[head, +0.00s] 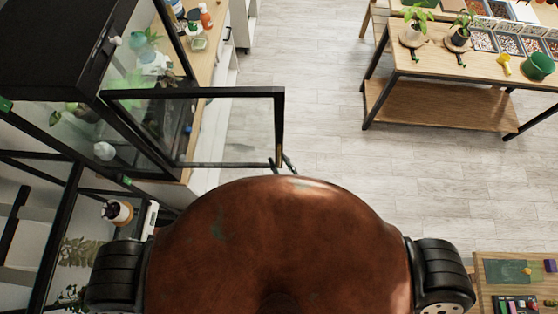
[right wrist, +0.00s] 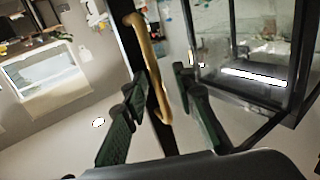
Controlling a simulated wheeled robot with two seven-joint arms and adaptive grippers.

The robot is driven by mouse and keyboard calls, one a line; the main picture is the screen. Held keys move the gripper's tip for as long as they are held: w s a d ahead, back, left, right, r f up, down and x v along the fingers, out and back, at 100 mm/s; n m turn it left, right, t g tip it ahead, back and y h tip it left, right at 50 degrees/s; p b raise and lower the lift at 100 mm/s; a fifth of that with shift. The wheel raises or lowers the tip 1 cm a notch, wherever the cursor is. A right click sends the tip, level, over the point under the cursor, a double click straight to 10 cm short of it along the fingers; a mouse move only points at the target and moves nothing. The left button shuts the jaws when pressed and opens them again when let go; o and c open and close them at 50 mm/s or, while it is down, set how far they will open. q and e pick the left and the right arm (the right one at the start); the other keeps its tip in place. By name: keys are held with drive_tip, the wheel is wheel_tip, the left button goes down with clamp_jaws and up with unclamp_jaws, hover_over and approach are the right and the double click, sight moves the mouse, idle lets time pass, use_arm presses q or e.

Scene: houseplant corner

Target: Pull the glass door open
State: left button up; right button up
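The black-framed glass door (head: 236,92) stands swung out from the dark glass cabinet (head: 55,50) at the upper left of the head view. A curved brass-coloured handle (right wrist: 141,40) is on the door's black edge in the right wrist view. My right gripper (right wrist: 163,95) has its green fingers apart, one on each side of the handle's lower part. I cannot tell whether either finger touches it. In the head view only a bit of the right gripper (head: 289,163) shows at the door's free edge. My left gripper is not in view.
A wooden bench (head: 440,70) with potted plants, seed trays and a green pot (head: 538,66) stands at the upper right. A small table (head: 490,265) is at the lower right. A shelf with bottles is beyond the cabinet. The pale plank floor (head: 315,110) between them is clear.

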drive_tip(key=v, duration=1.2)
drive_tip(key=s+d+f+g+h+b, duration=0.2)
drive_tip(key=d+f+b, duration=0.15)
drive_tip(key=f, duration=1.15)
drive_tip(key=s+d+f+m+g+h+b, duration=0.1)
drive_tip(key=s+d+f+g+b, duration=0.3)
drive_tip(key=f, duration=1.1)
drive_tip(key=d+f+g+h+b, duration=0.1)
drive_tip(key=d+f+h+b, duration=0.35)
drive_tip(key=f, duration=1.05)
drive_tip(key=s+d+f+m+g+b, duration=0.1)
drive_tip(key=s+d+f+g+b, duration=0.1)
drive_tip(key=s+d+f, duration=0.3)
drive_tip(key=s+d+f+m+g+b, duration=0.1)
drive_tip(key=s+d+f, duration=0.4)
drive_tip(key=f, duration=0.7)
drive_tip(key=s+d+f+m+g+b, duration=0.1)
drive_tip(key=s+d+f+g+b, duration=0.3)
drive_tip(key=s+f, duration=0.4)
drive_tip(key=shift+s+d+f+g+h, duration=0.3)
drive_tip(key=shift+d+g+h, duration=0.2)
drive_tip(key=shift+d, duration=0.55)
